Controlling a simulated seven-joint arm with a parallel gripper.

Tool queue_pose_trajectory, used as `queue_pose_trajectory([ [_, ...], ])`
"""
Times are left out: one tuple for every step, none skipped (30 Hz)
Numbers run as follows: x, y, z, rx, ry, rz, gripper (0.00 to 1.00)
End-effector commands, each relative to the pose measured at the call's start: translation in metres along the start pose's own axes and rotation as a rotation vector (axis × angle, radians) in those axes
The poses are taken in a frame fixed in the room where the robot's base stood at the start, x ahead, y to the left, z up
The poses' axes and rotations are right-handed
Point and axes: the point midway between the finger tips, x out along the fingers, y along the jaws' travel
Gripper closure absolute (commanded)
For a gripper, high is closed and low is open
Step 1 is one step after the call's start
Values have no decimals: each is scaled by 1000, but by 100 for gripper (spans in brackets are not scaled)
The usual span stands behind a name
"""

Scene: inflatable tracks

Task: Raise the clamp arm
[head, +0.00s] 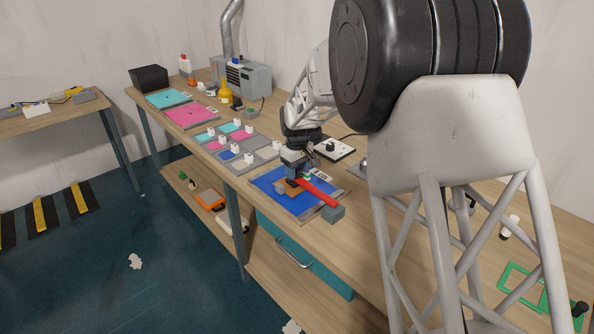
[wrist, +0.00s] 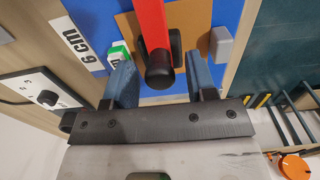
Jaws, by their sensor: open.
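The clamp arm (head: 318,193) is a red bar lying low across a blue board (head: 265,181). One end meets a grey block (head: 335,213) at the board's front right corner; the other runs under my gripper (head: 293,178). In the wrist view the red clamp arm (wrist: 151,22) ends in a black knob (wrist: 159,72). My gripper (wrist: 158,66) is open, its blue fingers on either side of the knob, with visible gaps. An orange-brown piece (wrist: 187,30) lies under the bar. Contact between fingers and knob cannot be made out.
A small green-and-white block (wrist: 119,52) is close to the left finger, and a grey block (wrist: 221,44) is right of the fingers. A black-knobbed white panel (head: 334,149) stands behind the board. Trays with white blocks (head: 238,138) lie to the left along the bench.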

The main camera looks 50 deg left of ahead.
Motion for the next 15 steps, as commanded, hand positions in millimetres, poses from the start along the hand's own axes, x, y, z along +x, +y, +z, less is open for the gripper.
queue_pose_trajectory([
  [1, 0, 0, 0, 0, 0, 48],
  [1, 0, 0, 0, 0, 0, 48],
  [2, 0, 0, 0, 0, 0, 48],
  [2, 0, 0, 0, 0, 0, 48],
  [2, 0, 0, 0, 0, 0, 48],
  [2, 0, 0, 0, 0, 0, 48],
  [2, 0, 0, 0, 0, 0, 48],
  [2, 0, 0, 0, 0, 0, 48],
  [2, 0, 0, 0, 0, 0, 48],
  [2, 0, 0, 0, 0, 0, 53],
  [2, 0, 0, 0, 0, 0, 58],
  [2, 0, 0, 0, 0, 0, 64],
  [2, 0, 0, 0, 0, 0, 68],
  [2, 0, 0, 0, 0, 0, 73],
  [2, 0, 0, 0, 0, 0, 79],
])
